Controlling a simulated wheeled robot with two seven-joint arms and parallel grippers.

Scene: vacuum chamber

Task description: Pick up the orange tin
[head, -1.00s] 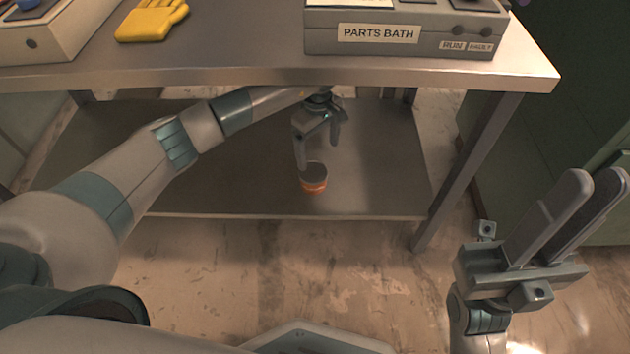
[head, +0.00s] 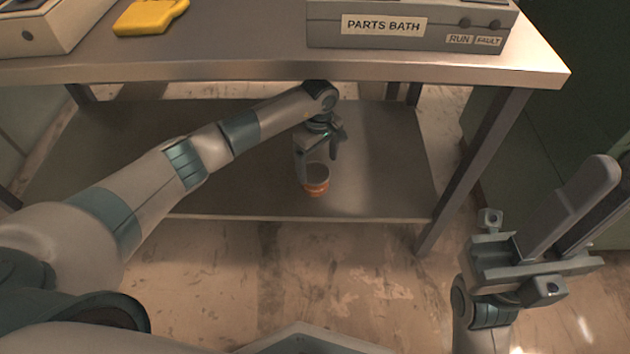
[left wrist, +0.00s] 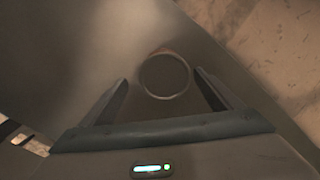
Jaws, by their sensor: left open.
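The orange tin (head: 316,188) stands on the lower shelf under the bench, with a grey round top and an orange side. In the left wrist view the tin (left wrist: 165,76) shows from above as a grey disc with a thin orange edge, ahead of and between the two fingers. My left gripper (head: 320,160) is open, points down and is right at the tin; I cannot tell whether a finger touches it. The left fingers (left wrist: 164,88) are apart in the wrist view. My right gripper (head: 605,180) is raised at the right, empty, its fingers apart.
The bench top (head: 250,40) lies above my left forearm. A grey parts bath box (head: 410,27) and a yellow item (head: 150,15) are on it. A bench leg (head: 475,170) stands right of the tin. The lower shelf (head: 390,165) is otherwise bare around the tin.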

